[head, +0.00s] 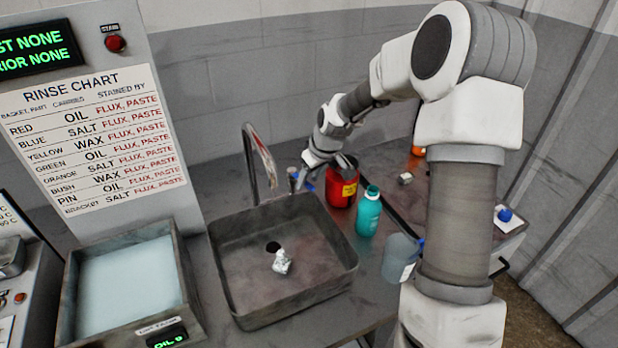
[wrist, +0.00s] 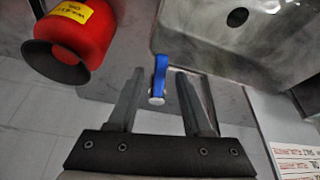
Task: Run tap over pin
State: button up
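The pin, a small silvery metal piece (head: 281,262), lies on the floor of the grey sink (head: 325,275) beside the dark drain hole (head: 273,247). The tap's thin curved spout (head: 248,160) rises at the back of the sink; no water shows from it. The tap's blue lever (wrist: 160,72) sits between my finger ends in the wrist view, with a gap to each finger. My gripper (wrist: 160,82) is open around it. In the head view my gripper (head: 304,180) is behind the sink's back right corner, and the arm partly hides the lever.
A red container (head: 341,188) and a teal bottle (head: 369,213) stand right of the sink, close to my gripper. A clear beaker (head: 398,258) stands nearer. A liquid-filled tank (head: 130,285) is at left, beneath a rinse chart (head: 90,140).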

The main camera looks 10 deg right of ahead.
jog(key=v, duration=1.7)
jog(key=shift+r, duration=0.2)
jog(key=shift+s+d, duration=0.1)
jog(key=shift+d, duration=0.05)
